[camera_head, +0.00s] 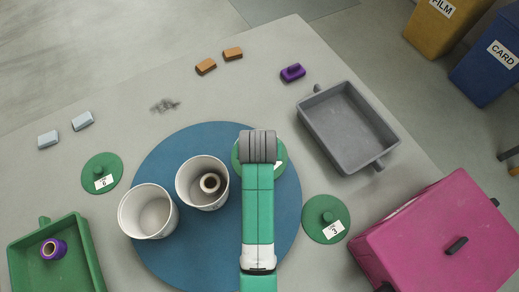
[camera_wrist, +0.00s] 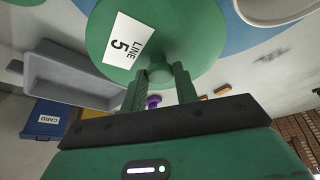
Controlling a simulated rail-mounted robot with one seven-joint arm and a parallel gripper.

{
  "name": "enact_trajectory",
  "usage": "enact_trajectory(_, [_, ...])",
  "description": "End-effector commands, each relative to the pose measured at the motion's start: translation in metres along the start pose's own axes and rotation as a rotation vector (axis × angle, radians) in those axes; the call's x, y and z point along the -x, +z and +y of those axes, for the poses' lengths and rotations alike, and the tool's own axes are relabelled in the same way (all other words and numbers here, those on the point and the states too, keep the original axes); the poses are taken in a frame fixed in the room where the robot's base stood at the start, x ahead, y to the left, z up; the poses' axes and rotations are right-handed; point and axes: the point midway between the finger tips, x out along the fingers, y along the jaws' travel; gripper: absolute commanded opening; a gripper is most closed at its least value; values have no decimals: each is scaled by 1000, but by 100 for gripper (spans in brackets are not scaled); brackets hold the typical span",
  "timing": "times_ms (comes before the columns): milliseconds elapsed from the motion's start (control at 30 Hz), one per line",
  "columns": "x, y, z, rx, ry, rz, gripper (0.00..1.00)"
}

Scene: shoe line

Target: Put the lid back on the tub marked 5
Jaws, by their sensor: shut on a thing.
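My gripper (camera_wrist: 160,88) is shut on the knob (camera_wrist: 159,73) of a round green lid (camera_wrist: 190,30) whose white label reads "LINE 5". In the head view, my arm covers most of this lid (camera_head: 279,171) over the right part of the blue round mat (camera_head: 230,272). Its height above the mat is hard to tell. Two open white tubs stand on the mat to its left. The nearer-left tub (camera_head: 130,213) looks empty; the other tub (camera_head: 187,190) holds a spool (camera_head: 210,183). No number shows on either tub. A tub rim (camera_wrist: 275,20) shows in the wrist view.
A lid marked 3 (camera_head: 318,214) lies right of the mat, another green lid (camera_head: 95,164) left. A grey tray (camera_head: 322,131), pink case (camera_head: 430,236) and green tray (camera_head: 84,238) flank the mat. Small blocks and a purple item (camera_head: 292,73) lie at the back.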

Motion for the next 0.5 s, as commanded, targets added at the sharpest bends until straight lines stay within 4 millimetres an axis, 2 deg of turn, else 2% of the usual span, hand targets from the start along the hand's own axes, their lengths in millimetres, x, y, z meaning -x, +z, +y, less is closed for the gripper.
enact_trajectory(33, [16, -10, -1, -16, 7, -2, 6])
enact_trajectory(500, [42, -43, -3, -215, 92, -2, 6])
